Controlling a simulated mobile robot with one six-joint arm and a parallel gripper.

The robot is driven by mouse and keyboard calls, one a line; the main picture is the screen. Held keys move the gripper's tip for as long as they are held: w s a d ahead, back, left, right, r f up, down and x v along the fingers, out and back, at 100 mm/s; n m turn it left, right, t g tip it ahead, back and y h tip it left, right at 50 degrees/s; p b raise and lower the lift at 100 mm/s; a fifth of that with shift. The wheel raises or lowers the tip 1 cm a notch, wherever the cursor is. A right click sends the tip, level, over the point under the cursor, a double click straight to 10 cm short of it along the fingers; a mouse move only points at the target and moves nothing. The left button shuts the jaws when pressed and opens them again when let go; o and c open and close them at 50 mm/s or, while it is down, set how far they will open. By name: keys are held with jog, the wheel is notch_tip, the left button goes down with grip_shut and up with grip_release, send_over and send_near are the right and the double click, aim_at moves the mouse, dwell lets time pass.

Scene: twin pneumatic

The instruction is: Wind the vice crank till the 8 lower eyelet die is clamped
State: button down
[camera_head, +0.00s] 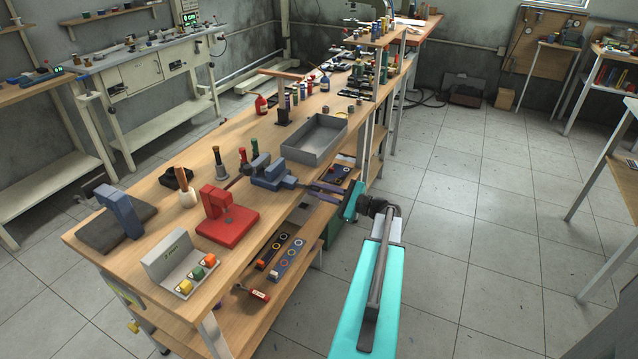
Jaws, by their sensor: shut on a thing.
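The blue-grey vice (268,173) stands at the right edge of the wooden workbench, near a grey open tray. My gripper (314,188) reaches in from the right, with its fingers level with the vice's outer end at the bench edge. The fingers are shut on what seems to be the vice crank, which they mostly hide. The 8 lower eyelet die cannot be made out between the vice jaws at this size, so I cannot tell how tightly anything sits there.
The grey tray (314,139) stands just behind the vice. A red press (227,214), a blue press (122,212) and a grey rack (180,262) with coloured pieces stand nearer on the bench. A lower shelf (285,284) lies below. The floor (470,240) on the right is clear.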

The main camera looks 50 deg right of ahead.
jog(key=shift+a+f+m+p, duration=0.15)
jog(key=shift+m+p, duration=0.35)
jog(key=shift+m, duration=0.4)
jog(key=shift+a+f+m+p, duration=0.15)
jog(key=shift+m+p, duration=0.35)
jog(key=shift+m, duration=0.4)
jog(key=c, duration=1.7)
grip_release()
jog(key=shift+c, duration=0.2)
jog(key=shift+s, duration=0.1)
jog(key=b+v, duration=0.2)
jog(key=v, duration=1.1)
jog(key=shift+s, duration=0.4)
jog(key=shift+f, duration=0.1)
